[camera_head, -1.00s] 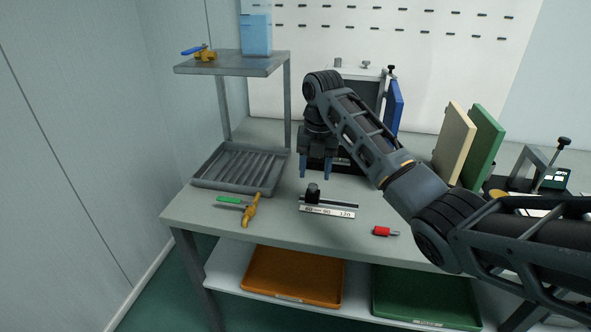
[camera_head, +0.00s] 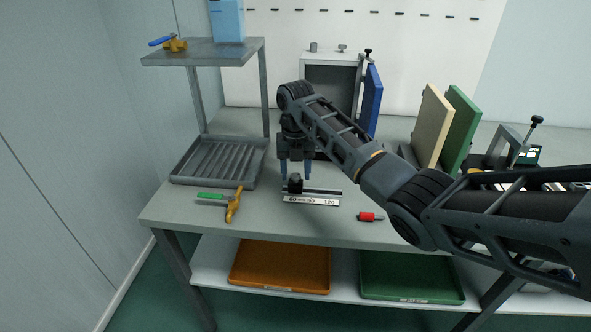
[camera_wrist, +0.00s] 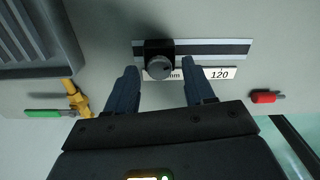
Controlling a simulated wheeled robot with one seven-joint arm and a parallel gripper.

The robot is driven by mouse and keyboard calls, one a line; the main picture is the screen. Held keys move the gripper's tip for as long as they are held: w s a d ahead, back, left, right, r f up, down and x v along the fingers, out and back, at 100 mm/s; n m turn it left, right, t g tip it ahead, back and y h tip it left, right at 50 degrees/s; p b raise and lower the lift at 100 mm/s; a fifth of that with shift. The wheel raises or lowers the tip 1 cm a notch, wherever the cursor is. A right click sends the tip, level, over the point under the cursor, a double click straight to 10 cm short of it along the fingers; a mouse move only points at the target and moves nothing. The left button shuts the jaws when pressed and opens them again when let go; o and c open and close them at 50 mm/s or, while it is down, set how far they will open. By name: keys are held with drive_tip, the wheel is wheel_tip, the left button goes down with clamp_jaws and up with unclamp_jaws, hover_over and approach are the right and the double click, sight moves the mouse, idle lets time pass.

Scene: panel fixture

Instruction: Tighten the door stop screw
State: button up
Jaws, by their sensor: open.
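A black slider with a round knob (camera_wrist: 160,67) sits on a metal rail with a white scale marked 60, 90 and 120; it also shows on the bench in the head view (camera_head: 295,185). My gripper (camera_head: 295,176) is pointing down just above it, open and empty. In the wrist view its two fingers lie on either side of the knob, apart from it. A cabinet (camera_head: 329,62) with an open blue door (camera_head: 372,100) stands behind; a black knob (camera_head: 368,53) is at its top right corner. I cannot tell which knob is the door stop screw.
A red-handled tool (camera_head: 369,217) lies right of the rail. A yellow and green tool (camera_head: 233,205) lies left, before a ribbed tray (camera_head: 180,180). A shelf (camera_head: 205,52) rises at the left. Cream and green panels (camera_head: 457,128) stand at the right. The bench front is clear.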

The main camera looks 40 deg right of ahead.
drive_tip(key=shift+c, duration=0.4)
clamp_jaws()
drive_tip(key=shift+r+m+p, duration=0.15)
drive_tip(key=shift+m+p, duration=0.2)
drive_tip(key=shift+m, duration=0.05)
